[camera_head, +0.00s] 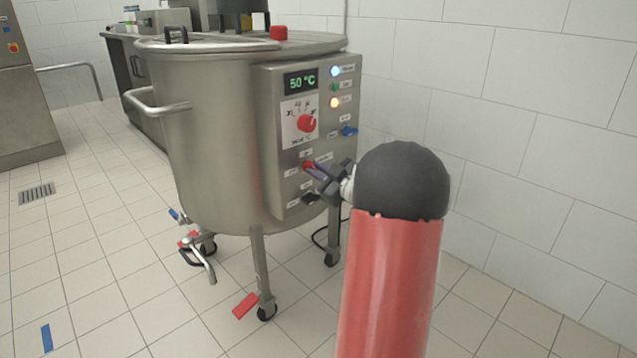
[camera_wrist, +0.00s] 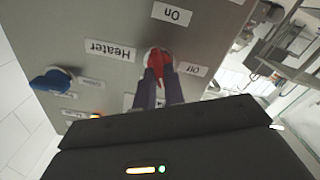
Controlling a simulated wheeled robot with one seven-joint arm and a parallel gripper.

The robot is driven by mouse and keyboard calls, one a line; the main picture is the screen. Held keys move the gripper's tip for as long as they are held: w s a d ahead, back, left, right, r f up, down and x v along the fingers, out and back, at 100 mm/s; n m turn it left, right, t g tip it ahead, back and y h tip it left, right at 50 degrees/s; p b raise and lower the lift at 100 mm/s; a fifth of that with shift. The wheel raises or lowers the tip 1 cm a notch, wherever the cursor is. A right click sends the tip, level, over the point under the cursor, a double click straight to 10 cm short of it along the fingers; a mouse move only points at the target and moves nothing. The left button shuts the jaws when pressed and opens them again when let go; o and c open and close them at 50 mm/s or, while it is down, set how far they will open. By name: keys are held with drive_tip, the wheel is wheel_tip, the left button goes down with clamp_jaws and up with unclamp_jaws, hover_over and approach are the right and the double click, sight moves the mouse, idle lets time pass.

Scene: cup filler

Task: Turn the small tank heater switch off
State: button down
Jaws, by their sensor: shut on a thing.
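The small tank (camera_head: 210,140) is a steel vessel on wheeled legs, with a control panel (camera_head: 268,110) on its right side. The red heater switch (camera_head: 307,165) sits low on the panel. In the wrist view the red switch (camera_wrist: 158,58) is beside the upside-down labels "Heater" (camera_wrist: 110,50), "On" (camera_wrist: 172,14) and "Off" (camera_wrist: 191,69). My gripper (camera_head: 315,168) reaches the panel from the right. In the wrist view my gripper (camera_wrist: 159,76) is shut on the red switch, its dark fingers on either side. The fingers partly hide the switch, so I cannot tell its setting.
The panel has a "50 °C" display (camera_head: 301,80), a red dial (camera_head: 306,123), a blue switch (camera_head: 349,131) and a lit orange lamp (camera_head: 335,102). A black switch (camera_head: 311,197) is just below my gripper. A tiled wall (camera_head: 500,110) stands at right. Floor at left is mostly clear.

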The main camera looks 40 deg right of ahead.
drive_tip(key=shift+a+f+n+b, duration=0.15)
drive_tip(key=shift+n+b, duration=1.4)
drive_tip(key=shift+n, duration=1.55)
drive_tip(key=shift+f+n+b, duration=0.1)
drive_tip(key=shift+n+b, duration=1.45)
drive_tip(key=shift+n, duration=1.55)
drive_tip(key=c, duration=1.5)
unclamp_jaws()
drive_tip(key=shift+s, duration=0.1)
drive_tip(key=s, duration=0.7)
drive_tip(key=shift+s+d, duration=0.3)
drive_tip(key=shift+s, duration=0.05)
